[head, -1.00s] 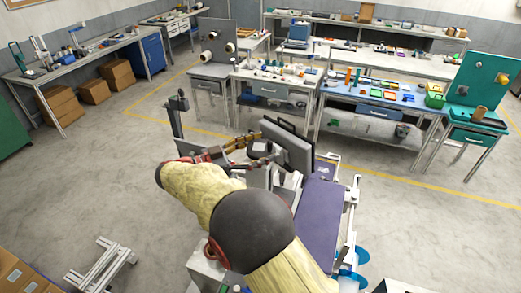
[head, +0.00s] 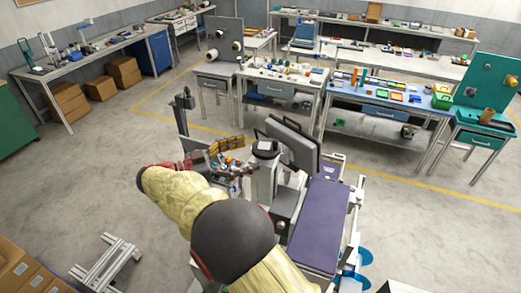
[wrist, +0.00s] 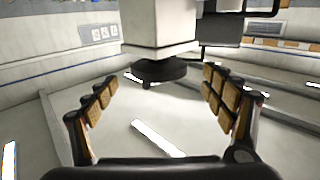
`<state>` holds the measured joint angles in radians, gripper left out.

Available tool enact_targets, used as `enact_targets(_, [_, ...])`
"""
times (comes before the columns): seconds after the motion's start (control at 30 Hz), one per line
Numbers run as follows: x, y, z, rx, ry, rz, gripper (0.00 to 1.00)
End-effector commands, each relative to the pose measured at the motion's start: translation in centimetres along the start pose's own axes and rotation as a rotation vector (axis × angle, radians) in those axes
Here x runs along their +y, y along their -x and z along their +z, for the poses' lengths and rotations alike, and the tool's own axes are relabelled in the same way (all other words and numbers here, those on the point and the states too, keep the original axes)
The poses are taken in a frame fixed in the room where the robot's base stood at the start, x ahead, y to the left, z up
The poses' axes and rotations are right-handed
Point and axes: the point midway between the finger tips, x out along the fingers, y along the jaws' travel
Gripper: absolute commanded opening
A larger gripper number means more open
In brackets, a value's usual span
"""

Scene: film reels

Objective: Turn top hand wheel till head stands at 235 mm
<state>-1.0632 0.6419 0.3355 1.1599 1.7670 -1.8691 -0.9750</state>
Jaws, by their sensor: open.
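A machine stands in the middle of the head view, with a pale upright body (head: 264,172), a dark-framed panel (head: 291,146) and a purple pad (head: 319,228). My gripper (head: 229,156) is just left of the pale body, its tan-padded fingers apart. In the wrist view my gripper (wrist: 160,105) is open and empty. A dark round disc (wrist: 158,71) under a pale block (wrist: 158,25) lies ahead, beyond the fingertips and apart from them. I cannot tell whether this disc is the top hand wheel. No scale reading is legible.
A dark post (head: 183,115) stands left of the machine. A low metal frame (head: 106,262) lies on the floor at the lower left. Workbenches (head: 275,75) line the back. Open floor lies to the left and right of the machine.

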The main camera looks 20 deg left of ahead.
Motion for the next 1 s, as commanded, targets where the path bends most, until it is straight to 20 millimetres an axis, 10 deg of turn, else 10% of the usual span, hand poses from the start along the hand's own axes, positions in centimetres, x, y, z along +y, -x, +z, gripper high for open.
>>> enact_targets(0.4, [0.0,5.4,0.0,0.0,-0.001,0.0,0.83])
enact_targets(1.0, [-0.3,5.0,-0.5,-0.002,-0.012,-0.009,0.83])
